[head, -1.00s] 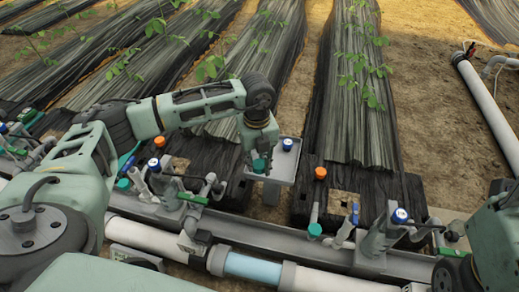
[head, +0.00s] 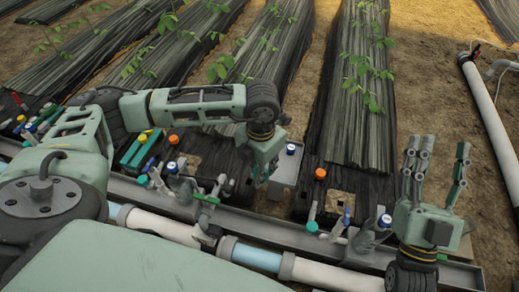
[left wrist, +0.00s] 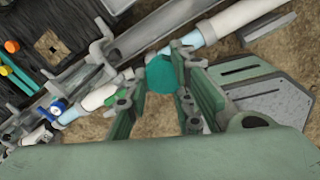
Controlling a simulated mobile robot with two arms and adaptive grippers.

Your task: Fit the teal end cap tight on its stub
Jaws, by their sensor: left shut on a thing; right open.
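My left gripper (left wrist: 160,110) is shut on a teal end cap (left wrist: 162,74), held between its fingertips in the left wrist view. In the head view the left gripper (head: 262,172) hangs over the skid beside a grey tray, and hides most of what it holds. My right gripper (head: 437,170) is open and empty at the right, fingers pointing up in the picture. Other teal caps sit on the skid, one at the middle (head: 312,227) and one at the left (head: 143,180). I cannot tell which stub belongs to the held cap.
An orange cap (head: 320,173) and a blue-and-white cap (head: 385,220) stand nearby. A white pipe (head: 335,274) with a pale blue section runs along the front. Bare soil lies right of the beds.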

